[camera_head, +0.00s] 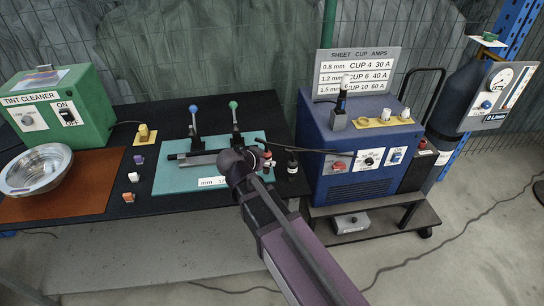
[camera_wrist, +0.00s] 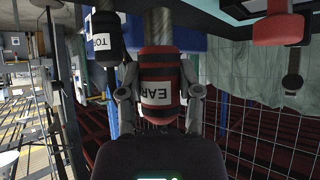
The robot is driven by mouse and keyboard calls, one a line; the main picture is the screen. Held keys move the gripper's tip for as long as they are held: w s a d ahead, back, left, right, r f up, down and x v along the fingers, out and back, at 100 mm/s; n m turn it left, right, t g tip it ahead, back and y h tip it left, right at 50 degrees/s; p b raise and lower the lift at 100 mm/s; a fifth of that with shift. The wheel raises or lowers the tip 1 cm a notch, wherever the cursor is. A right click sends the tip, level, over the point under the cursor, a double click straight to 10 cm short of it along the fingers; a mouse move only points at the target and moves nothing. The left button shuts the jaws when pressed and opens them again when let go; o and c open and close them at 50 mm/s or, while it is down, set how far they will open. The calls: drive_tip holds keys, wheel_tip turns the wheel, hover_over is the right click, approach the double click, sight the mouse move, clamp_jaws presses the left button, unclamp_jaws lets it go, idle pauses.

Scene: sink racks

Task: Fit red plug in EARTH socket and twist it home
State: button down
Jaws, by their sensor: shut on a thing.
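The red plug (camera_wrist: 158,62) has black bands, a white label reading "EAR" and a metal pin at its top end in the wrist view. My gripper (camera_wrist: 160,98) is shut on it, with one finger on each side. In the head view my gripper (camera_head: 264,158) is over the right side of the teal mat, left of the blue welder (camera_head: 350,185), and largely hides the plug. A black plug with a white label stands just right of it (camera_head: 292,162); its label reads "TOR" in the wrist view (camera_wrist: 105,38). I cannot make out the EARTH socket.
The teal mat (camera_head: 175,180) bears a grey bar and two levers with blue and green knobs. Small coloured blocks, a green box (camera_head: 58,105) and a steel bowl (camera_head: 35,172) are left. The welder's front has a red part (camera_head: 338,167), a dial and a blue switch.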

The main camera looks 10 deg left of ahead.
sight(266, 153)
drive_tip(key=shift+w+r+p, duration=0.15)
drive_tip(key=shift+r+p, duration=1.45)
drive_tip(key=shift+r, duration=0.05)
drive_tip(key=shift+s, duration=0.2)
